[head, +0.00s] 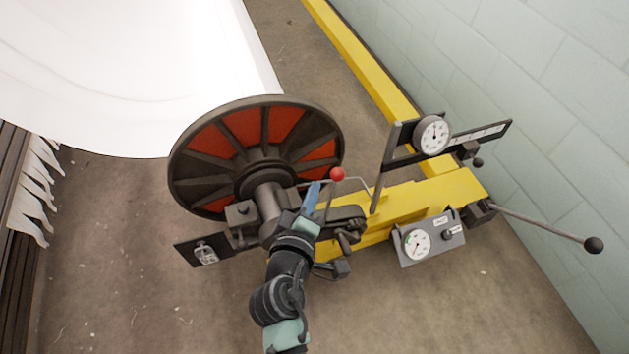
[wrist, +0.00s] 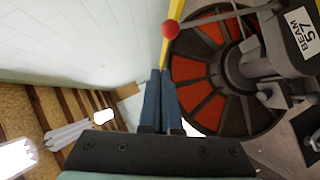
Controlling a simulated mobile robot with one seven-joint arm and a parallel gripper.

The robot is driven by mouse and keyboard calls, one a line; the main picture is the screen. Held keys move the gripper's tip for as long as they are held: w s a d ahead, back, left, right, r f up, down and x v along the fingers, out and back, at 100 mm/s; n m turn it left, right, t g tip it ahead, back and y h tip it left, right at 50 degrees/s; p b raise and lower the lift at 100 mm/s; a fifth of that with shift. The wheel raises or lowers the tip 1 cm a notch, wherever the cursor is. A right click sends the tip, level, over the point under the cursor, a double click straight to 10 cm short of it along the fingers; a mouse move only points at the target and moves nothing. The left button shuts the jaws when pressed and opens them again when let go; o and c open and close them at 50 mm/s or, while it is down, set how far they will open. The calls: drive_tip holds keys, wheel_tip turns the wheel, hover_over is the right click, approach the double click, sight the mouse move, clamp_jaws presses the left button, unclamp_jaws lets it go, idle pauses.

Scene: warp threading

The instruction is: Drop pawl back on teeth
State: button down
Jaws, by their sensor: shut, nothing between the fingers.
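A red ball knob (head: 337,174) on a thin bent rod stands beside the big beam flange (head: 221,125), which has dark spokes and red panels. I cannot tell for sure whether this knob belongs to the pawl. The pawl's tip and the ratchet teeth cannot be made out. My gripper (head: 315,185) has its blue fingers together, just left of the knob in the head view. In the wrist view the shut fingers (wrist: 161,72) point toward the red knob (wrist: 170,29), which appears just beyond their tips. Nothing shows between them.
A yellow beam stand (head: 405,203) carries a dial gauge (head: 434,135), a lower gauge box (head: 432,240) and a long black-knobbed lever (head: 593,245). White cloth (head: 130,70) spreads from the beam. A pale block wall (head: 560,100) is at right. Floor in front is clear.

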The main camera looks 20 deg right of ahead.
drive_tip(key=v, duration=0.5)
drive_tip(key=shift+r, duration=0.15)
idle(0.3)
drive_tip(key=w+a+r+m+t+y, duration=0.1)
drive_tip(key=w+r+m+t, duration=0.1)
drive_tip(key=r, duration=0.7)
drive_tip(key=w+a+r+m+t, duration=0.1)
drive_tip(key=w+a+r+t, duration=0.15)
drive_tip(key=r, duration=0.65)
drive_tip(key=w+r+m+t+y, duration=0.1)
drive_tip(key=w+r+m+t, duration=0.15)
drive_tip(key=r, duration=0.75)
drive_tip(key=s+a+r+t+y+p, duration=0.1)
drive_tip(key=s+a+r+t+y, duration=0.2)
drive_tip(key=r, duration=0.7)
drive_tip(key=s+a+r+m+t+y+p, duration=0.1)
drive_tip(key=s+r+t, duration=0.1)
drive_tip(key=s+r, duration=0.6)
drive_tip(key=s+a+r+t+y+p, duration=0.1)
drive_tip(key=s+a+r+t+y, duration=0.15)
drive_tip(key=r, duration=0.95)
wheel_tip(320, 180, up, 17)
drive_tip(key=w+p, duration=0.1)
drive_tip(key=p, duration=1.6)
drive_tip(key=shift+h, duration=0.45)
drive_tip(key=shift+d, duration=0.1)
